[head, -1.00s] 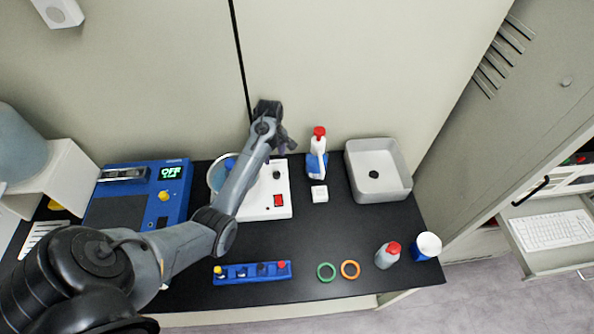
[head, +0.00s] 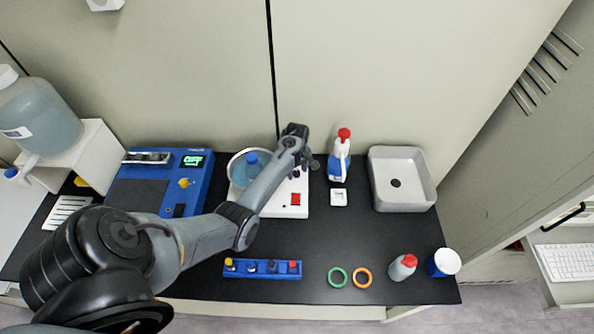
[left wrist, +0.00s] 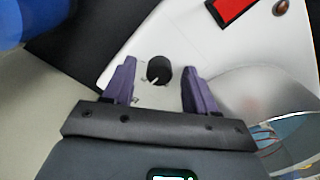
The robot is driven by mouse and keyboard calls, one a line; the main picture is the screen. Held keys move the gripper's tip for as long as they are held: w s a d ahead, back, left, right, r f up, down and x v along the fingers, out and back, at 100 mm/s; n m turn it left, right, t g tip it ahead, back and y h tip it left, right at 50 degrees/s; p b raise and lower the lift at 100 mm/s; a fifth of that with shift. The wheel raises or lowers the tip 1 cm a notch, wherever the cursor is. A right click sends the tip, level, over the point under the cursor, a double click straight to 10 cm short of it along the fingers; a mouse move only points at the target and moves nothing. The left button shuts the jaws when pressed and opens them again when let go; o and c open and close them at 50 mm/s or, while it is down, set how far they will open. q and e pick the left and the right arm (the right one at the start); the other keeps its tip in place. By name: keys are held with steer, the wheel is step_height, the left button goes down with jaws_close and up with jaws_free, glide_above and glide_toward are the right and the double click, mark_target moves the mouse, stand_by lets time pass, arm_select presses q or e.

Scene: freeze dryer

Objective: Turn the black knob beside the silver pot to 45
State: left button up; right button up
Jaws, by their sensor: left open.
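The black knob (left wrist: 159,70) stands on the white panel of the device (left wrist: 130,62) in the left wrist view. It carries a white pointer mark. My left gripper (left wrist: 160,84) is open, with one purple finger on each side of the knob and a gap to both. In the head view the left gripper (head: 303,170) is over the back right of the white device (head: 293,211), beside the silver pot (head: 236,172). The knob is hard to make out there. The pot's rim also shows at the right of the left wrist view (left wrist: 262,85). My right gripper is not in view.
A red switch (head: 296,199) is on the device's front. A grey basin (head: 424,190) is farther right.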

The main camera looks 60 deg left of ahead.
arm_select(q)
steer(key=shift+f, duration=0.1)
steer(key=c, duration=1.1)
steer(key=shift+o, duration=0.2)
